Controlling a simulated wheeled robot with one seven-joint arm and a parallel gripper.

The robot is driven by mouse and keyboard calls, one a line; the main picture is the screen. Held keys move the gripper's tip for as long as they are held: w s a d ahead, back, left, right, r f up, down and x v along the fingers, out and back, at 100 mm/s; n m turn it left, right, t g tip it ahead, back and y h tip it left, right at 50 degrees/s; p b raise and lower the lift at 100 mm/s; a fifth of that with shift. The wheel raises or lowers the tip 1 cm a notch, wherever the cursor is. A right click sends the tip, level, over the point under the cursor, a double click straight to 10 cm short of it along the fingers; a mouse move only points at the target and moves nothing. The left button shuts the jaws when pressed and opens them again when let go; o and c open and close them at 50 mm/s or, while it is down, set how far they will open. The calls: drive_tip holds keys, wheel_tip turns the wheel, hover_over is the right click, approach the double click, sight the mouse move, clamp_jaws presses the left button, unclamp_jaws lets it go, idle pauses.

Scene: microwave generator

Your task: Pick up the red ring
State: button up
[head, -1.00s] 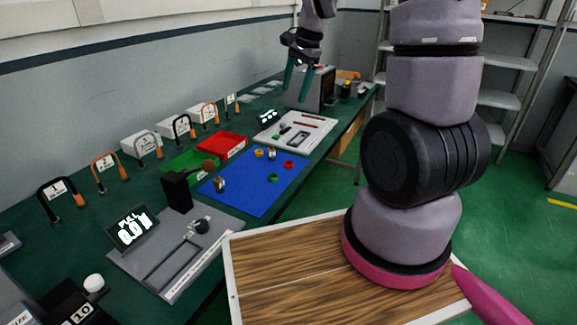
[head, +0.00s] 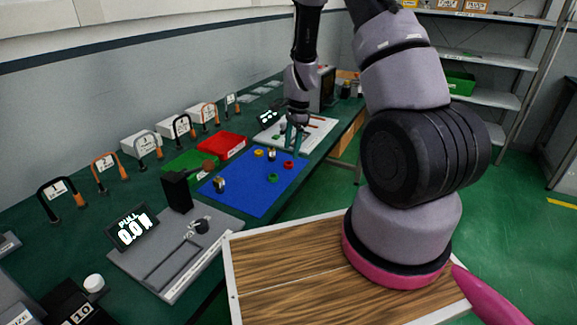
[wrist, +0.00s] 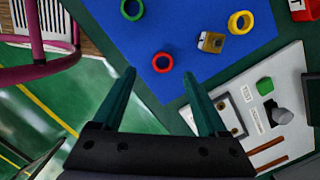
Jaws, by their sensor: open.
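The red ring (head: 288,165) lies on the right part of the blue mat (head: 237,198), close to its far edge. In the wrist view the red ring (wrist: 163,63) lies flat near the mat's edge, ahead of the gap between my fingers. My gripper (head: 295,142) points down, open and empty, above the table just beyond the ring. In the wrist view its two teal fingers (wrist: 164,92) are spread apart. The fingers do not touch the ring, and nothing hides it in the wrist view.
A green ring (wrist: 132,9), a yellow ring (wrist: 240,22) and a small metal-and-yellow block (wrist: 211,42) also sit on the mat. A white panel (wrist: 290,65) with a green button stands beside it. Red (head: 222,146) and green trays are behind.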

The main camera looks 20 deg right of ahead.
sight(289, 165)
drive_tip(key=f, duration=0.5)
drive_tip(key=shift+w+a+f, duration=0.15)
drive_tip(key=shift+w+a, duration=0.05)
drive_tip(key=shift+a, duration=0.1)
clamp_jaws()
